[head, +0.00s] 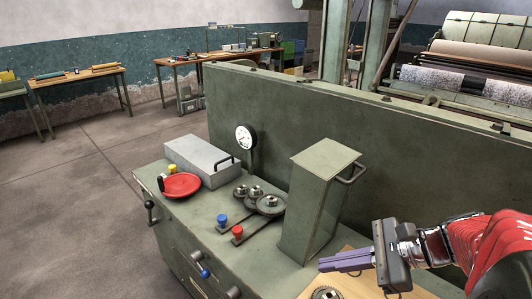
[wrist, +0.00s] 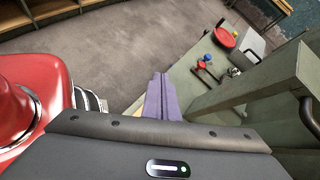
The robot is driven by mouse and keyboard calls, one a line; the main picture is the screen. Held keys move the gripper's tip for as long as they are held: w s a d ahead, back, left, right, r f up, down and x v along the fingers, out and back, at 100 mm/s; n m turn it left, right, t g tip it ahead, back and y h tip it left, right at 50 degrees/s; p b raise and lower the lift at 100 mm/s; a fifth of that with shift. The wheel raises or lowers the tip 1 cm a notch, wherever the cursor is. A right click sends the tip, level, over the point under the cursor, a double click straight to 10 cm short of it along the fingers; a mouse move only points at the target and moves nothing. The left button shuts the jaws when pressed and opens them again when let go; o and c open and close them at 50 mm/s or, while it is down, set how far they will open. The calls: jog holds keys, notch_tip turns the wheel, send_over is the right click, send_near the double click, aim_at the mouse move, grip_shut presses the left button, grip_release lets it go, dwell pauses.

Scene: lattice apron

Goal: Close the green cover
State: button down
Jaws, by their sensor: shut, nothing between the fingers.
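The green cover (head: 318,200) is a tall, box-shaped piece standing upright on the green bench, with a dark handle (head: 352,172) at its upper right. In the wrist view the cover (wrist: 250,95) rises on the right, with its handle (wrist: 307,112) at the edge. Several exposed gears (head: 268,204) sit on the bench just left of the cover. My gripper (head: 322,264) has purple fingers pressed together and empty. It is right of the cover's lower part and nearer the camera, below the handle. The fingers also show in the wrist view (wrist: 160,82).
A grey box with a handle (head: 203,160), a red dish (head: 181,185), a gauge (head: 246,137) and blue (head: 222,219) and red knobs (head: 237,231) are on the bench. A green wall panel (head: 400,160) stands behind. A wooden board with a gear (head: 326,293) lies near my gripper.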

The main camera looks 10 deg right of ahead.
jog(key=d+r+m+t+h, duration=0.1)
jog(key=d+m+t, duration=0.3)
jog(key=d, duration=0.5)
jog(key=d+r+m+t+h, duration=0.1)
jog(key=d+r+m+t, duration=0.2)
jog(key=d+m+t, duration=0.2)
jog(key=d+m, duration=0.2)
jog(key=d, duration=0.2)
jog(key=shift+d+r, duration=0.2)
jog(key=shift+r, duration=0.2)
jog(key=shift+w, duration=0.1)
jog(key=r+x, duration=0.2)
jog(key=x, duration=1)
jog(key=shift+w+r, duration=0.3)
jog(key=shift+w, duration=0.15)
